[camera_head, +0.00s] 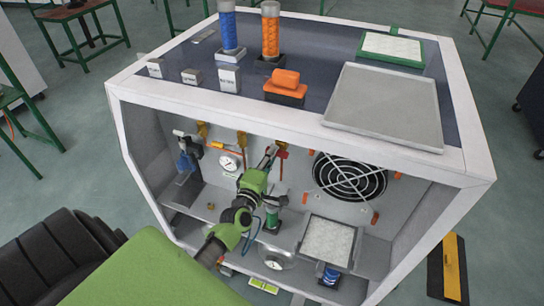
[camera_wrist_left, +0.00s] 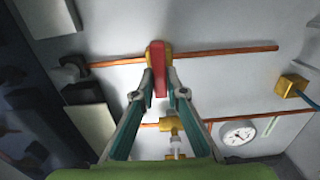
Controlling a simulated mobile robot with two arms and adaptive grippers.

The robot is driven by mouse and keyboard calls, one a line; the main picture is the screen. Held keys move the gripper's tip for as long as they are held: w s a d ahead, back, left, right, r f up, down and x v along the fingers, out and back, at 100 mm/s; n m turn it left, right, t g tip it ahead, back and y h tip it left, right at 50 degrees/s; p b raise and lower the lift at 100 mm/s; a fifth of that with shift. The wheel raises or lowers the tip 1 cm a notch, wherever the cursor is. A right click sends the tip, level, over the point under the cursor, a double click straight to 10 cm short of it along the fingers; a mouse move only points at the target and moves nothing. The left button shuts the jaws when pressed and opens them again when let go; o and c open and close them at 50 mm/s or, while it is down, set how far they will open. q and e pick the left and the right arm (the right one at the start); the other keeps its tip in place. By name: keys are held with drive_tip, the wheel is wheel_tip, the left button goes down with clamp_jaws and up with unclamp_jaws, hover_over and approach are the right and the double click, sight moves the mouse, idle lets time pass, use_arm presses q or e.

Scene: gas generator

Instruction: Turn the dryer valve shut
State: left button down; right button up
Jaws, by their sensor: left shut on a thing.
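The valve has a red handle on a brass body (camera_wrist_left: 158,50), set in a copper pipe on the cabinet's inner back wall. In the left wrist view the red handle (camera_wrist_left: 158,72) lies across the pipe. My left gripper (camera_head: 271,157) reaches into the open cabinet, and its fingertips (camera_wrist_left: 161,92) are shut on the handle, one on each side. In the head view the handle (camera_head: 282,153) shows just right of the fingertips and is partly hidden. No label naming the valve is readable. My right gripper is not in view.
The white cabinet (camera_head: 300,112) frames my arm above and at the sides. Inside are a round gauge (camera_head: 230,162), a black fan (camera_head: 350,177) and a tray of white material (camera_head: 328,240). A blue column (camera_head: 228,30) and an orange column (camera_head: 270,32) stand on top.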

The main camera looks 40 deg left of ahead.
use_arm(q)
drive_tip(key=shift+n, duration=0.3)
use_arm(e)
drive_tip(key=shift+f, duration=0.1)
use_arm(q)
drive_tip(key=c, duration=2)
unclamp_jaws()
drive_tip(key=shift+c, duration=0.2)
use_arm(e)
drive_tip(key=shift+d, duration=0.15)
use_arm(q)
drive_tip(key=shift+s, duration=0.1)
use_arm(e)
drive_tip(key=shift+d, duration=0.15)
use_arm(q)
drive_tip(key=v, duration=1.2)
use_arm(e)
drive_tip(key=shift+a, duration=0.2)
